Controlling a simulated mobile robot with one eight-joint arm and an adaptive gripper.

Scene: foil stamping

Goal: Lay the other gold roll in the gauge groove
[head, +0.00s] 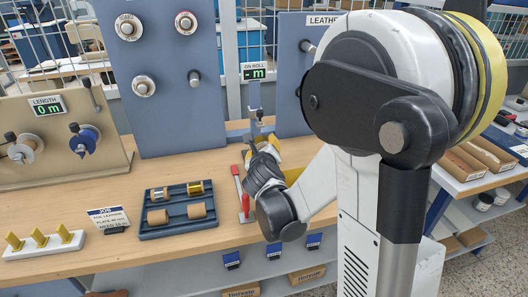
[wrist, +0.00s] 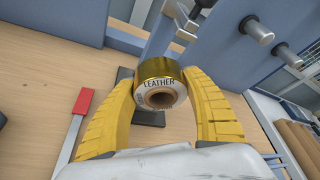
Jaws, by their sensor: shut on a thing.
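My gripper (wrist: 163,82) is shut on a gold roll (wrist: 160,68) marked LEATHER, with one yellow finger at each side. The roll's label end and brown hollow core face the wrist camera. In the head view my gripper (head: 264,160) is at the gauge, under the ON ROLL display (head: 254,71), which reads "- m". The gauge's blue-grey post (wrist: 160,36) rises behind the roll in the wrist view, and its dark base (wrist: 150,118) shows below. The groove is hidden, so I cannot tell whether the roll touches it.
A red-handled lever (head: 237,172) stands close left of my gripper. A blue-grey panel (head: 165,85) rises behind the tray. The bench edge is in front.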

